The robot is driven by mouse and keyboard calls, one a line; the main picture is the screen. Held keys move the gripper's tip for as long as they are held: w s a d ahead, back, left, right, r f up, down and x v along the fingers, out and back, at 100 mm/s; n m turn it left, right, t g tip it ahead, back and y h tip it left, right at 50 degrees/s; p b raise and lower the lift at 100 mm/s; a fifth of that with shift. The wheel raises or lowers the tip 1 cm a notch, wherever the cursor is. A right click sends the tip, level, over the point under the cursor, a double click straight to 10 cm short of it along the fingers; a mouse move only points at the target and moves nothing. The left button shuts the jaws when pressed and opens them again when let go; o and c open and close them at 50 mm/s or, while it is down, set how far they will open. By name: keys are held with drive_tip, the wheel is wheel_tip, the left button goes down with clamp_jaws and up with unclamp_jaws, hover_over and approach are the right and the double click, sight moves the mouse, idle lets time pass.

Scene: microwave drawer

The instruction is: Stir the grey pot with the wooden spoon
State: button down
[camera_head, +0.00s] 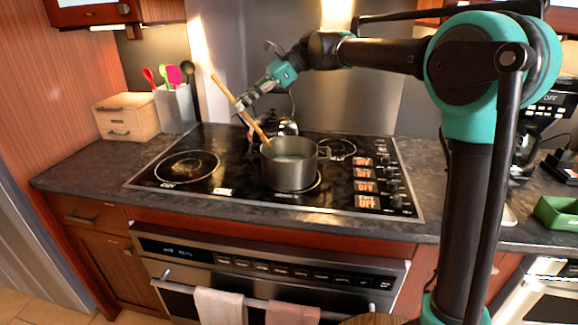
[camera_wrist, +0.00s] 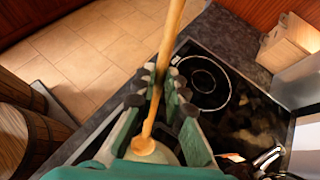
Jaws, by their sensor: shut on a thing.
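The grey pot (camera_head: 290,172) stands on the front middle of the black cooktop, with something pale inside. The wooden spoon (camera_head: 226,90) is tilted, its upper end to the upper left and its lower end at the pot's left rim. My gripper (camera_head: 243,103) is shut on the spoon's shaft, above and left of the pot. In the wrist view the spoon (camera_wrist: 170,35) runs between the fingers of my gripper (camera_wrist: 158,88), and its rounded end (camera_wrist: 146,146) shows beyond them. The pot is mostly hidden there.
A kettle (camera_head: 287,126) stands behind the pot on the cooktop (camera_head: 215,192). A utensil holder (camera_head: 175,108) and a wooden box (camera_head: 126,117) are at the back left. A coffee maker (camera_head: 548,110) and a green tray (camera_head: 556,214) are at right. The left front burner is clear.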

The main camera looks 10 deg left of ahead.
idle(0.5)
drive_tip(key=shift+r, duration=2.5)
